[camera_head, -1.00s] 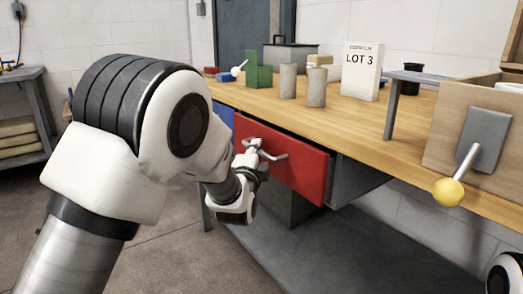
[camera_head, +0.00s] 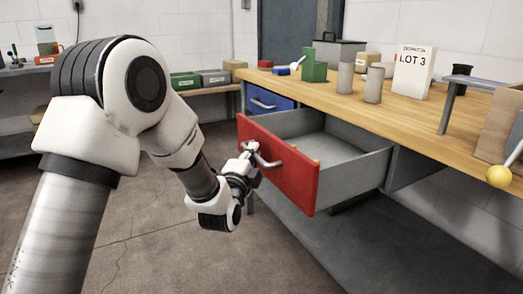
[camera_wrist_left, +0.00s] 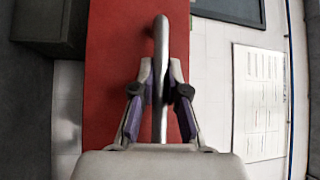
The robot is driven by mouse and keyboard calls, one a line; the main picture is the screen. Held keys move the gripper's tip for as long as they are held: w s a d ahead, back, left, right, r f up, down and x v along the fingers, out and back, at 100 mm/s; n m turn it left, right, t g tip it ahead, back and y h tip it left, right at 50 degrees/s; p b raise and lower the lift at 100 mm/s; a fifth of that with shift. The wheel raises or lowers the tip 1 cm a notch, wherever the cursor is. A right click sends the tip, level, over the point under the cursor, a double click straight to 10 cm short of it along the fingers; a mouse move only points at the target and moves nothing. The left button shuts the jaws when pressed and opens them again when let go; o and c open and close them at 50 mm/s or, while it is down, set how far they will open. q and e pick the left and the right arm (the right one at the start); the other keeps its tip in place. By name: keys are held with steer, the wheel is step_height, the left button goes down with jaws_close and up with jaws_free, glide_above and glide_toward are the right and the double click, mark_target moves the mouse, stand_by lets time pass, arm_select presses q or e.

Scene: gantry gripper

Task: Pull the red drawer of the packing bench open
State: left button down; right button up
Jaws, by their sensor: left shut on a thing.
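The red drawer (camera_head: 283,172) of the packing bench (camera_head: 400,118) stands well out from the bench, and its grey inside shows. Its metal bar handle (camera_head: 266,161) is on the red front. My left gripper (camera_head: 250,152) is at the handle, shut on it. In the left wrist view the two fingers (camera_wrist_left: 160,90) close around the handle bar (camera_wrist_left: 161,45), with the red drawer front (camera_wrist_left: 110,70) behind. My right gripper is not in view.
A blue drawer (camera_head: 268,101) beside the red one is shut. On the bench top stand a green block (camera_head: 314,68), two grey cylinders (camera_head: 345,78) and a LOT 3 sign (camera_head: 413,72). A yellow-knobbed lever (camera_head: 499,176) is at the right. The floor before the drawer is clear.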

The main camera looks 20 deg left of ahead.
arm_select(q)
steer(key=shift+s+a, duration=0.25)
steer(key=shift+s, duration=0.05)
steer(key=c, duration=1.2)
jaws_free()
steer(key=shift+s, duration=0.1)
steer(key=s, duration=0.4)
steer(key=s+d+f, duration=0.1)
steer(key=s, duration=0.6)
steer(key=shift+s+d+f, duration=0.25)
steer(key=shift+s+f, duration=0.05)
steer(key=shift+f, duration=0.05)
